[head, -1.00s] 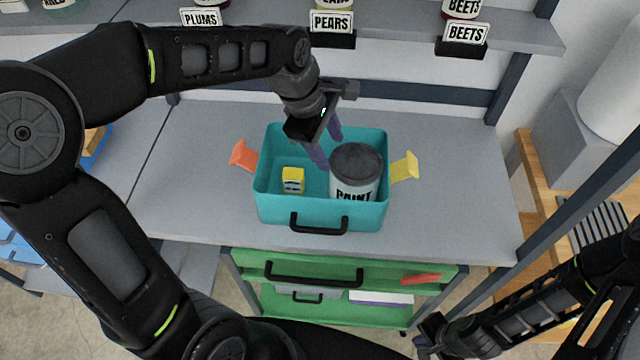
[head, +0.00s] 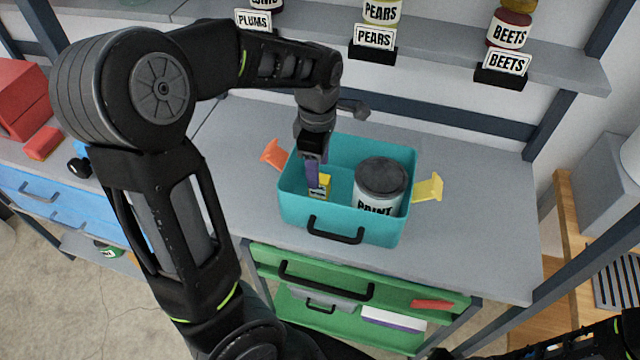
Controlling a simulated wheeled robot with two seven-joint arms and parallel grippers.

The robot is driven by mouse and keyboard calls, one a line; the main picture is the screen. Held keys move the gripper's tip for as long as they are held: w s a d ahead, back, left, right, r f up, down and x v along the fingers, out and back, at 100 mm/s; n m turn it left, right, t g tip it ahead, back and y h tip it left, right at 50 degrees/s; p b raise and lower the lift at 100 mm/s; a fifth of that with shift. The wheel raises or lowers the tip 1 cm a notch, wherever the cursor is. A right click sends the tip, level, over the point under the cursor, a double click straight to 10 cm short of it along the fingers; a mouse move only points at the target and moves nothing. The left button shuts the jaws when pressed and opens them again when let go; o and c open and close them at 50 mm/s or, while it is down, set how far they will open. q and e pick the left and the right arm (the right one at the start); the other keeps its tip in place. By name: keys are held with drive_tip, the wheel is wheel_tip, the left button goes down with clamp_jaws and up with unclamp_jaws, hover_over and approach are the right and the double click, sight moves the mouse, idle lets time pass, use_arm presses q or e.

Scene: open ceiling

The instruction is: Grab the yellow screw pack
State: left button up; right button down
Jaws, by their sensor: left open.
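The yellow screw pack (head: 325,184) stands in the left part of the teal bin (head: 340,225) on the grey bench. My left gripper (head: 314,178) is open and points down into the bin. Its purple fingers are at the pack and hide the pack's left part. I cannot tell whether they touch it. My right arm shows only in part at the bottom right, with a fingertip of its gripper (head: 437,353) at the lower edge; its jaw state cannot be seen.
A paint can (head: 381,186) stands in the bin's right part. A shelf with labelled jars is behind.

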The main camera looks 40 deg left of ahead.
use_arm(q)
drive_tip(key=shift+d+f+p, duration=0.2)
drive_tip(key=shift+f+p, duration=0.4)
drive_tip(key=shift+f, duration=2.05)
clamp_jaws()
